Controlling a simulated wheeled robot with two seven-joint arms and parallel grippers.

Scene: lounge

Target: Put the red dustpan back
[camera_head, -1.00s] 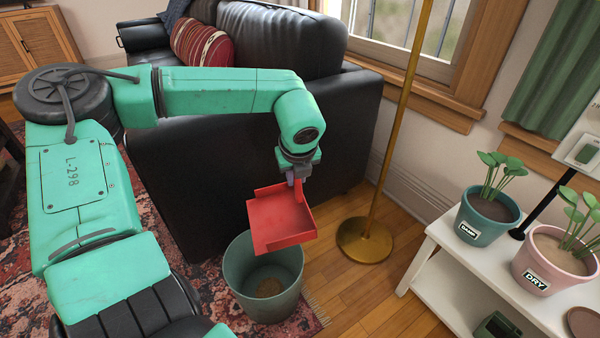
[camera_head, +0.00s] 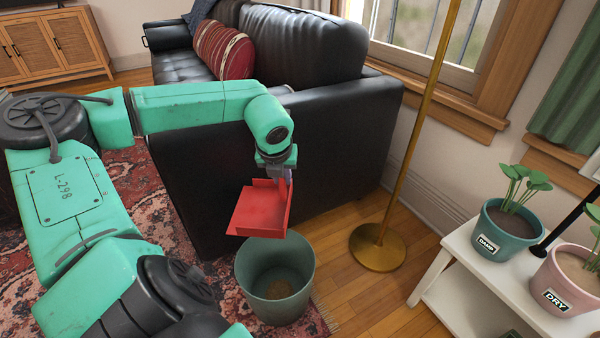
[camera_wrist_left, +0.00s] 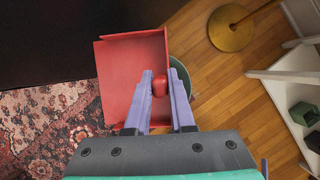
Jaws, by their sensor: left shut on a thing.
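The red dustpan (camera_head: 262,207) hangs from my left gripper (camera_head: 284,176), above and slightly left of the rim of a grey-green bin. The pan looks nearly level, and its tray appears empty. In the left wrist view the dustpan (camera_wrist_left: 132,80) lies beyond the purple fingers of the left gripper (camera_wrist_left: 160,88), which are shut on its red handle. The dustpan covers much of the bin there. My right gripper is not in view.
The bin (camera_head: 247,275) stands on the floor with brown debris inside. A brass floor lamp (camera_head: 378,247) stands right of it. A black sofa (camera_head: 190,185) is behind. A white shelf (camera_head: 455,245) with a teal pot (camera_head: 503,235) and a pink pot (camera_head: 572,275) is at right.

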